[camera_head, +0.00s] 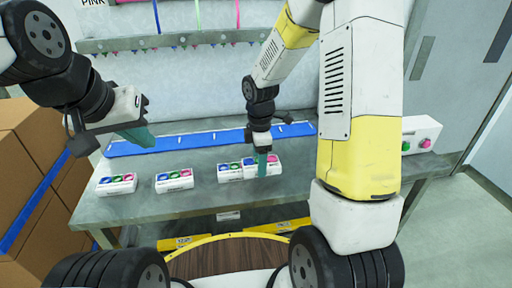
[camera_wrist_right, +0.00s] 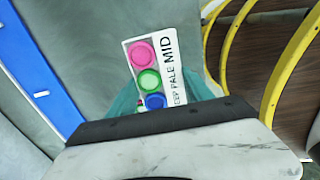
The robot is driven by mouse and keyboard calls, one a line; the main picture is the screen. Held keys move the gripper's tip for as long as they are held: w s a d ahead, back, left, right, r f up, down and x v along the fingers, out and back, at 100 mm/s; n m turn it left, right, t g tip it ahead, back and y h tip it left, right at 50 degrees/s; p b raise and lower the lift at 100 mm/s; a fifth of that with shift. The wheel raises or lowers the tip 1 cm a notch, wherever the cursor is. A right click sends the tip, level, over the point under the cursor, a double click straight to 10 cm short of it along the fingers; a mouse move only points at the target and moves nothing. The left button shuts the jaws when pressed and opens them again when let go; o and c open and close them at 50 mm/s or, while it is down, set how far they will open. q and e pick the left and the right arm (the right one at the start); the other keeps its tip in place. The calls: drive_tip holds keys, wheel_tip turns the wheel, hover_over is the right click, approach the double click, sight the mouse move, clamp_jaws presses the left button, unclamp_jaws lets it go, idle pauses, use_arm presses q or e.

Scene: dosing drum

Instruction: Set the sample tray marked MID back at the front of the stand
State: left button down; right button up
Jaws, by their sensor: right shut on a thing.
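The sample tray marked MID (camera_wrist_right: 166,75) is a white block with pink, green and blue round caps. Its label reads MID beside PALE and a partly hidden word. My right gripper (camera_wrist_right: 165,100) is shut on it, with teal fingers at its sides. In the head view the right gripper (camera_head: 262,164) is over the grey bench, and the held tray (camera_head: 275,169) shows around the fingers. I cannot tell whether it touches the bench. My left gripper (camera_head: 137,136) hangs above the bench at the left, with no tray in it; its finger gap is not clear.
Three other white trays with coloured caps stand along the bench: left (camera_head: 116,185), middle (camera_head: 174,181) and one close beside the held tray (camera_head: 230,174). A blue strip (camera_head: 200,139) with white marks runs behind them. A white box with buttons (camera_head: 421,136) stands at the right.

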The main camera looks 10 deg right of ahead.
drive_tip(key=w+d, duration=0.1)
drive_tip(key=w, duration=0.1)
drive_tip(key=w+d, duration=0.1)
drive_tip(key=w, duration=0.1)
drive_tip(key=w+d, duration=0.1)
drive_tip(key=w, duration=0.2)
drive_tip(key=shift+d+f, duration=0.35)
drive_tip(key=shift+f, duration=0.05)
drive_tip(key=shift+w+f, duration=0.1)
drive_tip(key=shift+f, duration=1.65)
drive_tip(key=shift+f, duration=0.1)
drive_tip(key=o, duration=1.5)
drive_tip(key=shift+o, duration=0.2)
